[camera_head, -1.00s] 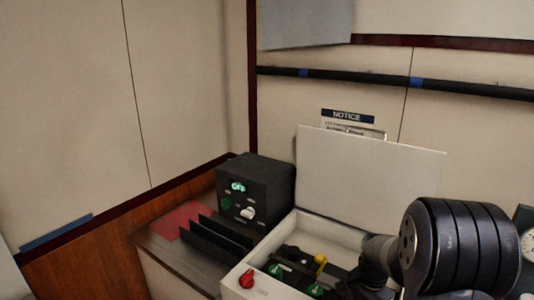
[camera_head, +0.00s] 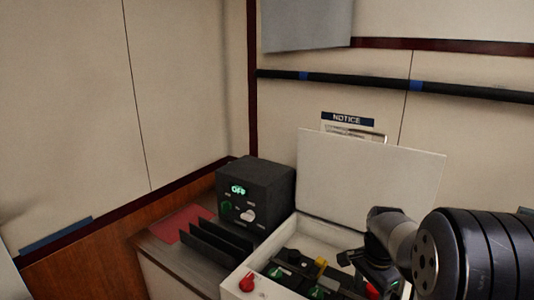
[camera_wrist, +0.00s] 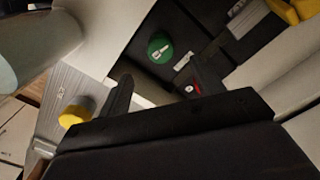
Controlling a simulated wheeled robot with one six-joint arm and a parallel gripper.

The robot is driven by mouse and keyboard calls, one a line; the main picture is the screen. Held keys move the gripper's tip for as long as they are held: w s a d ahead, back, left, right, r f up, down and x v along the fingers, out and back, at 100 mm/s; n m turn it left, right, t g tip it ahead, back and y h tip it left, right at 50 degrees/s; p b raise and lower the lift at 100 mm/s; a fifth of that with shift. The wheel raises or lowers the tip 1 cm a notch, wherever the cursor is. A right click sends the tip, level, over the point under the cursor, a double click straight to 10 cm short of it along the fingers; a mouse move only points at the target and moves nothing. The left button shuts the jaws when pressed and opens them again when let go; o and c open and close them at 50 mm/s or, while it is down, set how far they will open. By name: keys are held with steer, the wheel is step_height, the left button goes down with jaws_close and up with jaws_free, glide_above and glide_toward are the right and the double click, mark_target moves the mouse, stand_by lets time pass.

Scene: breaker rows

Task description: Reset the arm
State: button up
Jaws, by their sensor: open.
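My gripper (camera_head: 357,274) hangs over the right part of an open white box (camera_head: 234,283), its jaws open, with nothing seen between them. In the box are dark breaker units with a green knob (camera_head: 275,273), another green knob (camera_head: 317,292) and a yellow part (camera_head: 320,262). A red knob (camera_head: 247,282) sits on the box's front left. The wrist view shows a green knob (camera_wrist: 160,47) with a white handle mark, and a yellow knob (camera_wrist: 74,114). My gripper's dark body hides the lower part of that view.
The box's white lid (camera_head: 370,180) stands raised behind it. A black control unit (camera_head: 256,190) with a lit OFF display stands left, beside black upright plates (camera_head: 215,245) and a red mat (camera_head: 190,223). A dark rail (camera_head: 360,80) crosses the back wall.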

step_height(320, 180, down, 8)
steer(key=shift+f, duration=0.1)
steer(key=n, duration=0.2)
steer(key=shift+n, duration=0.3)
steer(key=m, duration=0.9)
stand_by(0.4)
